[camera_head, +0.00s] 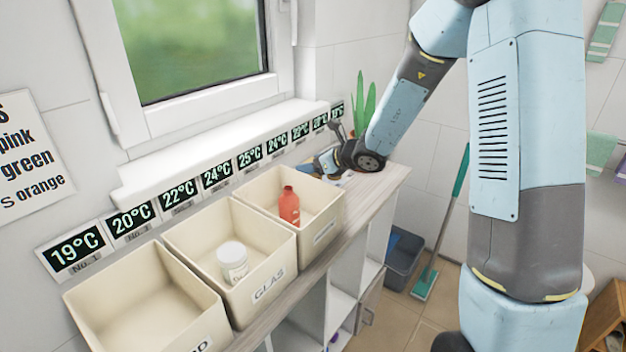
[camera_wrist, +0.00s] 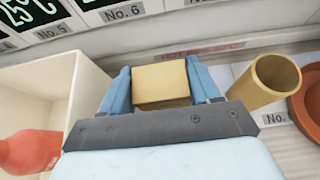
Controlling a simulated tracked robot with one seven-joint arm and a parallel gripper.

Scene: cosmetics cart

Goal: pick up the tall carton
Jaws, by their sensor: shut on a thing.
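The tall carton (camera_wrist: 161,80) is a tan, box-shaped pack in the middle of the wrist view, seen from its end. My gripper (camera_wrist: 160,88) has its two blue fingers on either side of the carton and is shut on it. The carton's lower part is hidden behind the gripper's dark front edge. In the head view my gripper (camera_head: 326,163) is small, low over the far end of the shelf top, beyond the bins. The carton cannot be made out clearly there.
Left of my gripper is a cream bin (camera_head: 335,215) with a red bottle (camera_head: 289,205). Nearer are a GLAS bin (camera_head: 286,262) with a white jar (camera_head: 232,262) and an empty bin (camera_head: 130,310). A tan open tube (camera_wrist: 268,82) stands close right of the carton.

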